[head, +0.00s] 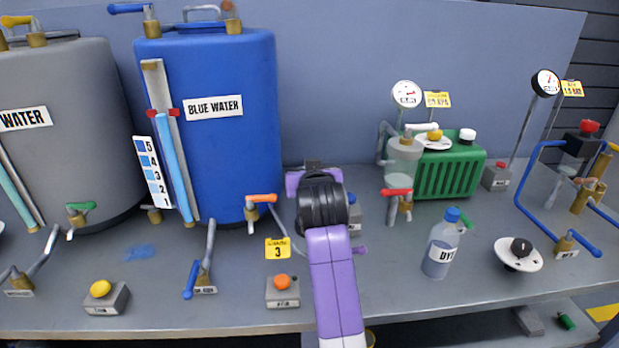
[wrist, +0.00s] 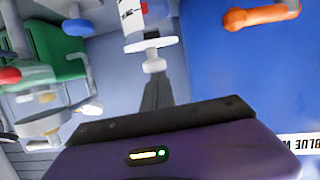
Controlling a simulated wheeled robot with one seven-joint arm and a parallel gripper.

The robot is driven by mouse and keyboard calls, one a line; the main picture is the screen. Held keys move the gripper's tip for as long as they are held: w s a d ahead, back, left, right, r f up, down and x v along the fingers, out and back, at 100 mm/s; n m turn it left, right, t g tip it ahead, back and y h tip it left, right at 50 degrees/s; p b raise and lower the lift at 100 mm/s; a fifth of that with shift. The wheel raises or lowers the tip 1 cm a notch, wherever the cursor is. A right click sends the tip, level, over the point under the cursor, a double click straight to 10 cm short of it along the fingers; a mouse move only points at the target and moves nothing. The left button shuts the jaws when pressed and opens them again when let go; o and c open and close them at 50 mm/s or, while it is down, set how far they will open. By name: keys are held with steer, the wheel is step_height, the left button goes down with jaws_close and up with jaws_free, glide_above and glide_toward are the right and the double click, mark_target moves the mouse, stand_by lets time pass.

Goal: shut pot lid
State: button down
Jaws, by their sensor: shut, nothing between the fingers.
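A small clear pot (head: 404,152) stands at the back beside a green ribbed box, above a red-handled tap. I cannot tell whether its lid is open or shut. The wrist view, turned round, shows the pot (wrist: 42,122) at the left, partly cut off. My gripper (wrist: 158,82) is shut and empty, its dark fingers reaching toward a white disc with a round knob (wrist: 152,55). I cannot tell whether they touch it. In the head view my purple arm hides my fingers and that disc, between the blue tank and the pot.
The blue tank (head: 240,155) with an orange tap (head: 261,198) is left of my arm. The green box (head: 450,178) and red tap (head: 396,192) are right. Bench between bottle and arm is clear.

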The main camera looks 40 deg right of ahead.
steer(key=shift+s+a+f+t+h+b, duration=0.25)
steer(key=shift+f+t+b, duration=0.2)
steer(key=shift+b, duration=0.3)
steer(key=shift+d+h, duration=0.1)
steer(key=shift+h, duration=0.15)
steer(key=shift+r, duration=0.1)
steer(key=s+a+r+p, duration=0.2)
steer(key=s+a+r, duration=0.3)
steer(key=s, duration=0.3)
steer(key=shift+a+r, duration=0.4)
steer(key=shift+r, duration=0.1)
steer(key=shift+p, duration=0.3)
